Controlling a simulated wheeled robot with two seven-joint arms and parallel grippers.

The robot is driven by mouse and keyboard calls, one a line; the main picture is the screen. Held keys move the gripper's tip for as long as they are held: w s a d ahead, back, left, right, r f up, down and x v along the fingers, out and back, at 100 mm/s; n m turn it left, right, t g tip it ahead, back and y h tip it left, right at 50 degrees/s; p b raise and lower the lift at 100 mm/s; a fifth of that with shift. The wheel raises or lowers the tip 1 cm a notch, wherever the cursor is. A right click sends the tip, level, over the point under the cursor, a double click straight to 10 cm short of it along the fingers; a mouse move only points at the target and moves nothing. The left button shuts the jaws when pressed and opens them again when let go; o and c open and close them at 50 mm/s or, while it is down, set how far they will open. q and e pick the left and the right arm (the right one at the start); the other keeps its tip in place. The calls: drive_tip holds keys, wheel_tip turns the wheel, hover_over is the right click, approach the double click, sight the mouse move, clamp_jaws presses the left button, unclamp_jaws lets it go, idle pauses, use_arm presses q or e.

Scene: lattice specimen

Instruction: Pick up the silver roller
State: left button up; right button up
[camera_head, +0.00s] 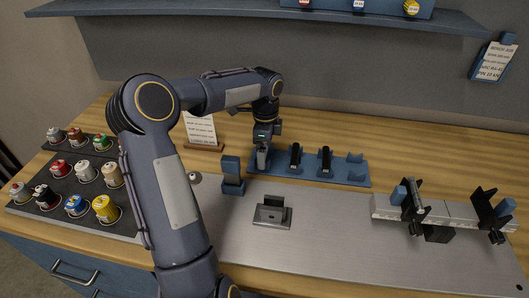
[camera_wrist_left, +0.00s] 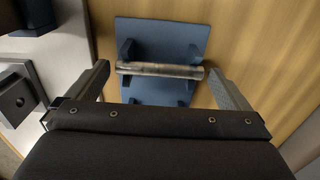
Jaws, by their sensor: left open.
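The silver roller (camera_wrist_left: 160,70) lies across the blue rack (camera_wrist_left: 165,35) in the left wrist view, between a pair of blue posts. My left gripper (camera_wrist_left: 165,80) is open above it, with one finger beyond each end of the roller and visible gaps. In the head view my left gripper (camera_head: 264,155) points down at the left end of the rack (camera_head: 342,177), and the roller there is mostly hidden by it. My right gripper is not in view.
Two dark upright pieces (camera_head: 295,157) (camera_head: 325,161) stand along the rack. A blue stand (camera_head: 232,177) and a square metal fixture (camera_head: 272,213) are nearby. Several capped jars (camera_head: 86,172) stand left. A black-bracketed fixture (camera_head: 450,213) is at right. The steel plate (camera_head: 330,235) has clear room.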

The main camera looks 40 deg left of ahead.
use_arm(q)
drive_tip(key=c, duration=0.9)
drive_tip(key=shift+r, duration=0.1)
